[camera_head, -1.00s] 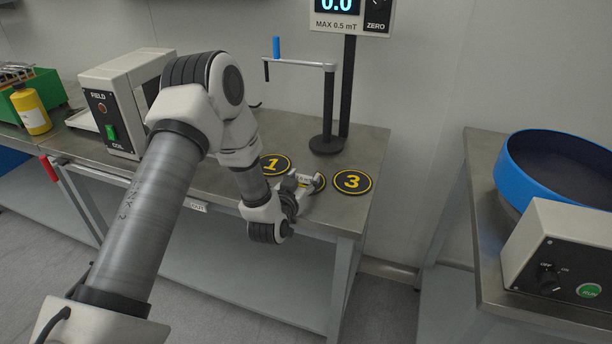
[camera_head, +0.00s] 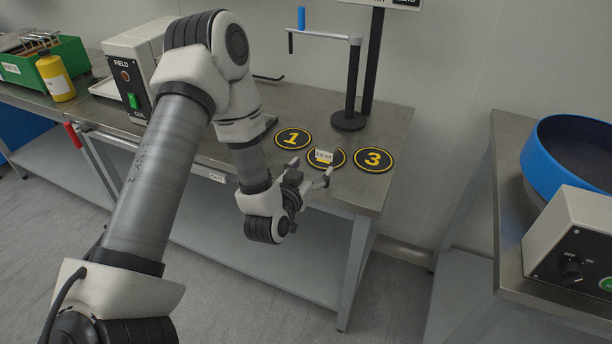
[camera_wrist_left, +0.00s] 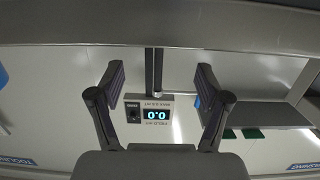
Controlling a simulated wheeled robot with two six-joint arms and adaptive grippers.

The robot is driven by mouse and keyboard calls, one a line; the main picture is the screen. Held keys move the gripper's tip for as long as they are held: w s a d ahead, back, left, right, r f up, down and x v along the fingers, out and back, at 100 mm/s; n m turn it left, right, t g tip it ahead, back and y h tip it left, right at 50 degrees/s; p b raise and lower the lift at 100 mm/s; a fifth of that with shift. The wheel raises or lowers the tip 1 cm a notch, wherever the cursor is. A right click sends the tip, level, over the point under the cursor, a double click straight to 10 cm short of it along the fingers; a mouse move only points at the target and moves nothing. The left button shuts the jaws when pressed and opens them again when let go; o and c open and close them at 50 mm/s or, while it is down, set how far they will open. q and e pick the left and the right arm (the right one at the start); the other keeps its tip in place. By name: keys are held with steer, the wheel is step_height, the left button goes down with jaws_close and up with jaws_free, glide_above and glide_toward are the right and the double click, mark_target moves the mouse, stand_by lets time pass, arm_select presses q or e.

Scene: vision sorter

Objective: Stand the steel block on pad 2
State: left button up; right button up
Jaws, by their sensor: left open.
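A small block with a white label (camera_head: 324,156), apparently the steel block, is on pad 2 (camera_head: 341,163), between pads 1 and 3. It covers most of the pad's number; whether it is upright is hard to tell. My left gripper (camera_head: 311,174) is open just in front of the pad, low and roughly level, with its fingers pointing towards the block and apart from it. In the left wrist view the open fingers (camera_wrist_left: 160,88) have nothing visible between them, and the block cannot be made out. My right gripper is not in view.
Pad 1 (camera_head: 293,138) and pad 3 (camera_head: 373,159) are bare. Behind them stand a black post with a blue-handled arm (camera_head: 353,85) and a meter reading 0.0 (camera_wrist_left: 155,115). The field coil box (camera_head: 135,65) is left. A blue round bin (camera_head: 570,160) is on the right bench.

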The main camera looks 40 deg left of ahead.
arm_select(q)
steer(key=s+d+f+m+g+h, duration=0.1)
steer(key=s+d+f+g, duration=0.2)
steer(key=s+f, duration=0.35)
steer(key=s+d+f+g+h, duration=0.2)
steer(key=s+d+f+g, duration=0.25)
steer(key=f, duration=0.25)
steer(key=s+d+f+m+g+h, duration=0.1)
steer(key=s+d+f+g, duration=0.2)
steer(key=s+f, duration=0.35)
steer(key=s+d+f+g, duration=0.1)
steer(key=s+f+g, duration=0.4)
steer(key=s, duration=0.7)
steer(key=shift+d+f, duration=0.35)
steer(key=shift+d, duration=0.05)
